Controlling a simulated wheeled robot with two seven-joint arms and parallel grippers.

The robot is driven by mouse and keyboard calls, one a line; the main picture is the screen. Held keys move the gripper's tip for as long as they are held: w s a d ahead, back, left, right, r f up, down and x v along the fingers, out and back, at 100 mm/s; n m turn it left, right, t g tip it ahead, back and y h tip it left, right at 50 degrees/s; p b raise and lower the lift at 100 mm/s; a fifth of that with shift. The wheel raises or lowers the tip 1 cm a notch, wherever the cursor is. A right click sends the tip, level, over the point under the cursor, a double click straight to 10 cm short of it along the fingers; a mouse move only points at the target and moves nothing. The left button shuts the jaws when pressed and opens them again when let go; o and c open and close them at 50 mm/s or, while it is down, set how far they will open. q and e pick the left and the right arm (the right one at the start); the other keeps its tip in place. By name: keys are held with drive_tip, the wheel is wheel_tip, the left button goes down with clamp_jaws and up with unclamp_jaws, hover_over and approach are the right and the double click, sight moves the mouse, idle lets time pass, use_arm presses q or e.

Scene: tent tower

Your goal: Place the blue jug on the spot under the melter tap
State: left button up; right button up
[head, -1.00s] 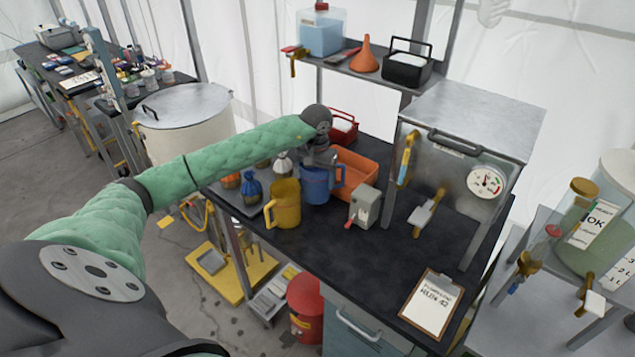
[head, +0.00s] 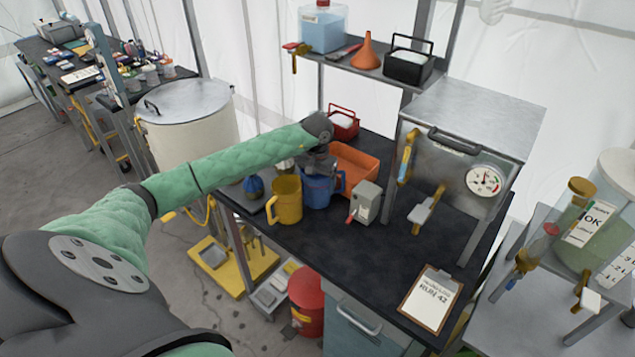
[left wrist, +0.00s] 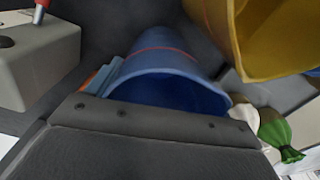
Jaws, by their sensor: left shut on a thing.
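The blue jug (head: 318,191) stands upright on the dark bench, between the yellow jug and a small grey box. My left gripper (head: 320,168) is at its rim from above and shut on it; the fingertips are mostly hidden in the head view. The melter (head: 455,140), a metal box with a round gauge, stands to the right. Its tap (head: 427,210) is on the front. I cannot make out a marked spot below it. My right gripper is not in view.
The yellow jug (head: 286,200) stands close on the left of the blue jug. The grey box (head: 366,201) with a red lever stands close on its right, and an orange tray (head: 355,168) behind. A clipboard (head: 432,308) lies at the front right. The bench between box and clipboard is clear.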

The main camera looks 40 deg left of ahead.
use_arm(q)
drive_tip(key=o, duration=1.1)
drive_tip(key=shift+c, duration=0.2)
drive_tip(key=shift+r, duration=0.15)
